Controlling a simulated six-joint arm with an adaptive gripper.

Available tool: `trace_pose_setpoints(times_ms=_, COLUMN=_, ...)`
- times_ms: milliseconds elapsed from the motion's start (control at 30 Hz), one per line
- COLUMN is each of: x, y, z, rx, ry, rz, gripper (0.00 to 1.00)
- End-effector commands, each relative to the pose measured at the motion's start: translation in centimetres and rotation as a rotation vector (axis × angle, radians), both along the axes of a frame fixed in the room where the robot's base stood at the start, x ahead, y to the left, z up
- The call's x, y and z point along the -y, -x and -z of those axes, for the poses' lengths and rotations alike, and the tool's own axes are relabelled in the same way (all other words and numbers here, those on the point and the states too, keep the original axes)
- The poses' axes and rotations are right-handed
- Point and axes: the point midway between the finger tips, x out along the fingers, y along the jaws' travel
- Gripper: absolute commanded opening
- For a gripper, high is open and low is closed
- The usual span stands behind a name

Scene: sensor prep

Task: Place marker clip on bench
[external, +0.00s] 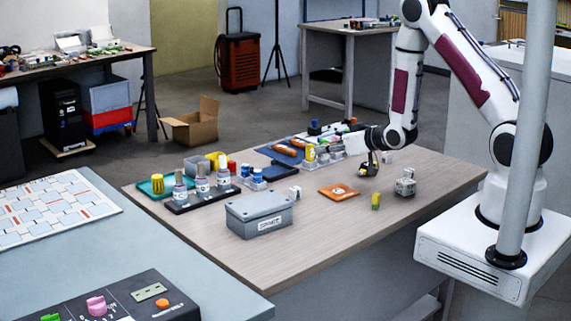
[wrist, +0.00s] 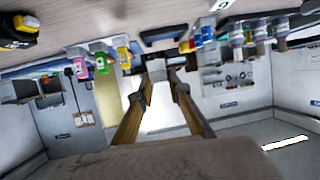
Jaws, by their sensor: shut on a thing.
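My gripper (external: 358,143) is at the end of my arm, above the far right part of the bench (external: 310,235), and points left in the external view. In the wrist view its two long fingers (wrist: 158,88) close on a small pale grey piece (wrist: 157,70), which seems to be the marker clip. The piece is small and blurred, so its shape is unclear. In the external view a pale patch shows at the gripper's end, clear of the bench top. The wrist view is tilted, with the bench along its top.
A black and yellow item (external: 368,166) stands below my gripper. An orange square (external: 339,191), a grey device (external: 405,184), a yellow-green piece (external: 376,201) and a grey box (external: 258,213) are on the bench. Bottles crowd its left side. The front right is clear.

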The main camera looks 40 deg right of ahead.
Motion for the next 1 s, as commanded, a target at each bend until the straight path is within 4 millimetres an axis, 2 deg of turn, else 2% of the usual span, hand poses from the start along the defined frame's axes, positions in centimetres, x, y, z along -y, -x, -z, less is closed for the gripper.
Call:
trace_pose_setpoints(times_ms=33, x=-1.6, y=0.0, z=0.2, rx=-0.001, ry=0.000, rz=-0.026, gripper=0.04)
trace_pose_setpoints(times_ms=267, x=-8.4, y=-1.0, z=0.4, rx=0.002, ry=0.001, rz=-0.141, gripper=0.04)
trace_pose_setpoints(times_ms=600, x=-19.8, y=-2.1, z=0.2, rx=0.003, ry=0.001, rz=-0.341, gripper=0.04)
trace_pose_setpoints(times_ms=1000, x=-33.4, y=-1.3, z=0.0, rx=0.003, ry=0.000, rz=-0.568, gripper=0.04)
